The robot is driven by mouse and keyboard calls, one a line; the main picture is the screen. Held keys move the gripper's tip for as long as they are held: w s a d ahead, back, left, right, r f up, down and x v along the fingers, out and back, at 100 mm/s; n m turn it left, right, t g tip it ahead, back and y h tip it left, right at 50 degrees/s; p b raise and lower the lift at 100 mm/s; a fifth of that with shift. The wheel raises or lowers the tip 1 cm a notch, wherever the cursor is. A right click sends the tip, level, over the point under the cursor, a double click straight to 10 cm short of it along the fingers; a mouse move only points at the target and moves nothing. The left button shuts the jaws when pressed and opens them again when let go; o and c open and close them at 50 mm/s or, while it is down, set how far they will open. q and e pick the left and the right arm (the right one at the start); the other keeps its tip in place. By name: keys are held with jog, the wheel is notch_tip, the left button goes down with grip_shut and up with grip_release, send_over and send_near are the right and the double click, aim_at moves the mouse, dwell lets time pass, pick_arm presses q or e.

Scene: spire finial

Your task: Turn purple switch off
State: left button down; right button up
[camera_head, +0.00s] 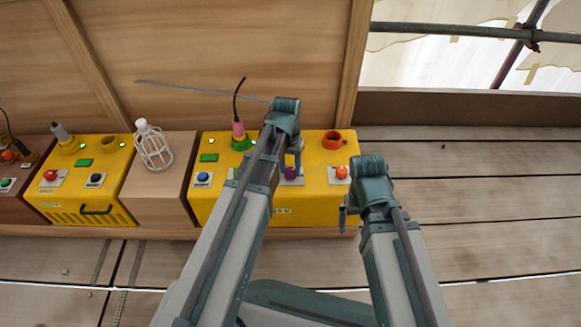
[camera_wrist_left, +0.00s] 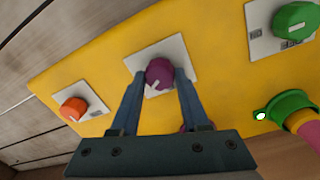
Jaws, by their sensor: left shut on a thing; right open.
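The purple switch (camera_head: 291,171) is a round knob on a white plate, on the front of the right yellow box (camera_head: 318,205). It also shows in the left wrist view (camera_wrist_left: 159,73), with a pale mark on its face. My left gripper (camera_head: 293,166) is shut on the purple switch, with one finger on each side of it in the left wrist view (camera_wrist_left: 158,82). My left arm hides part of the box. My right gripper (camera_head: 345,211) is open and empty, in front of the box's right end. Another purple part (camera_wrist_left: 185,127) is mostly hidden behind my left gripper.
An orange knob (camera_head: 342,172) and a blue knob (camera_head: 203,177) are on the same box. A green knob (camera_wrist_left: 295,20) and a pink plug in a green socket (camera_wrist_left: 285,105) are near my left gripper. A caged lamp (camera_head: 154,147) and another yellow box (camera_head: 70,185) stand left.

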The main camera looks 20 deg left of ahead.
aim_at(289, 172)
pick_arm(q)
jog(key=n, duration=0.5)
jog(key=shift+n, duration=0.3)
jog(key=n, duration=0.5)
jog(key=shift+s+n, duration=0.1)
jog(key=shift+n, duration=0.5)
jog(key=shift+c, duration=2)
grip_release()
notch_tip(289, 172, up, 14)
jog(key=p, duration=1.3)
jog(key=shift+s+a+p, duration=0.2)
jog(key=shift+s+p, duration=0.05)
jog(key=shift+p, duration=0.15)
